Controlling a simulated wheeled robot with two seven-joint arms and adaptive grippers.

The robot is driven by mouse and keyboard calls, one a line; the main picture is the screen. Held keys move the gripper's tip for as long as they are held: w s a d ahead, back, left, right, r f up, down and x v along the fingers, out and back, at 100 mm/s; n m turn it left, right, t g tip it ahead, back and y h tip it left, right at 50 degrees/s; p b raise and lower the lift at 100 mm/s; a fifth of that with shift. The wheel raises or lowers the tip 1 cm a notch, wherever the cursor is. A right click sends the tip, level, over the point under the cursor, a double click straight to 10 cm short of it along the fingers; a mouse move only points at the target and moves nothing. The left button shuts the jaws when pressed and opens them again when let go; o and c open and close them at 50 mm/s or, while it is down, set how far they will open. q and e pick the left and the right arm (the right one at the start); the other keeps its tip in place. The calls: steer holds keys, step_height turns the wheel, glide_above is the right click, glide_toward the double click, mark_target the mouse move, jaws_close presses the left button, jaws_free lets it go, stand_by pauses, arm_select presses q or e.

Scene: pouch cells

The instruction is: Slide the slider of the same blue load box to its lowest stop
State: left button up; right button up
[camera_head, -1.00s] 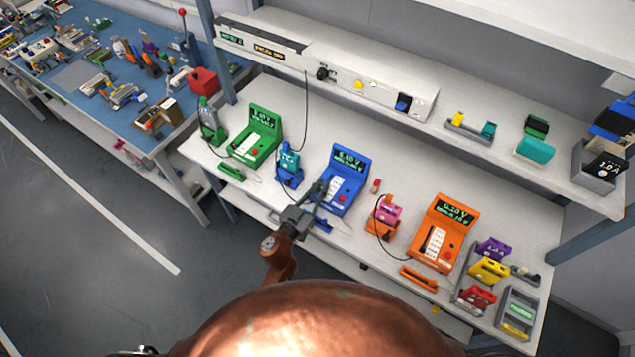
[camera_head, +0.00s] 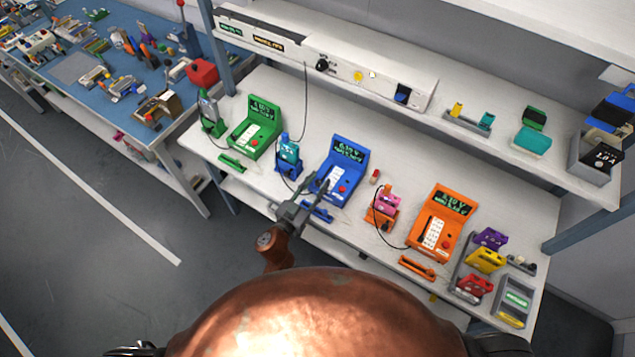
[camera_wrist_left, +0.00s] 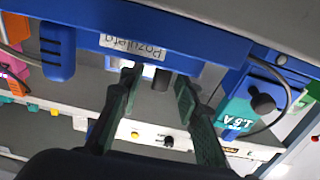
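The blue load box (camera_head: 348,152) stands on the lower white bench, with a lit display on its raised back, a white front panel and a red button. My left gripper (camera_head: 321,188) is at the left front of this box, at its panel. In the left wrist view the blue load box (camera_wrist_left: 190,38) appears upside down above my gripper (camera_wrist_left: 157,79). The two fingers are apart, with a dark knob (camera_wrist_left: 162,80) showing between their tips. I cannot tell if either finger touches it. The slider's position is hidden by the gripper in the head view. My right gripper is out of view.
A teal cell in a blue holder (camera_head: 287,168) stands left of the box. A blue bar (camera_head: 317,211) lies in front. Green (camera_head: 259,125) and orange (camera_head: 441,218) load boxes stand either side. A shelf (camera_head: 480,90) runs above the back. Thin cables loop nearby.

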arm_select(q)
steer(key=v, duration=1.2)
